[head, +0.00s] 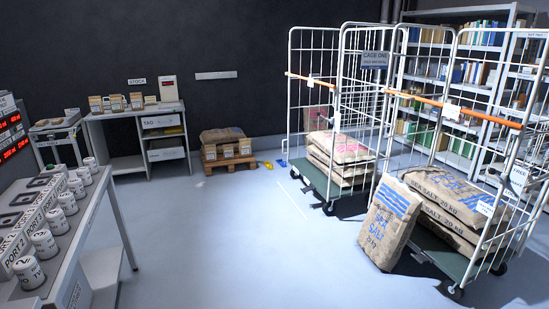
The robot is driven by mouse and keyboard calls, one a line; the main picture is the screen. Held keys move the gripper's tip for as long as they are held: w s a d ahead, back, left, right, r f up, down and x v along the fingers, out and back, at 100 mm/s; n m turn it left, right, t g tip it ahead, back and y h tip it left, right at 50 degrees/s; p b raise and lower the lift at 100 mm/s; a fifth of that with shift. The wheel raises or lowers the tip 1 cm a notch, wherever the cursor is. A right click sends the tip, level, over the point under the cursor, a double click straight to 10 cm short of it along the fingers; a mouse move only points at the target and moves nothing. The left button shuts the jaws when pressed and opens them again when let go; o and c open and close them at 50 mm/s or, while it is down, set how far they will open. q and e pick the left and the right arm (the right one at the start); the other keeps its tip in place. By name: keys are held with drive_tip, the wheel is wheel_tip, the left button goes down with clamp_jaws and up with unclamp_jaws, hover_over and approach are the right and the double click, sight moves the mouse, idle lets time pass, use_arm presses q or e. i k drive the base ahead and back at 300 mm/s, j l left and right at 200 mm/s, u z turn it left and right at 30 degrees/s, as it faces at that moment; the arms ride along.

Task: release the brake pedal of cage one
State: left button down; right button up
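A sign reading CAGE ONE (375,60) hangs at the upper right of a white wire roll cage (291,110). The cage has a green base (312,177), an orange bar across its left side and salt sacks (340,151) stacked inside. Its castors show at the base, but I cannot make out a brake pedal on it. Small yellow (268,165) and blue (282,163) items lie on the floor to its left; I cannot tell what they are. Neither of my grippers is in view.
A second cage (453,120) with sacks stands at the right, a sea salt sack (390,222) leaning on its front. A pallet (229,163) stands by the back wall. A counter with white canisters (45,243) is at left. The middle floor (210,235) is clear.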

sight(310, 188)
drive_tip(key=i, duration=2.65)
drive_tip(key=i+j+z, duration=0.1)
drive_tip(key=i, duration=1.25)
drive_tip(key=i+j+z, duration=0.1)
drive_tip(key=i+z, duration=0.25)
drive_tip(key=i, duration=0.15)
drive_tip(key=i+j+z, duration=0.65)
drive_tip(key=i, duration=0.25)
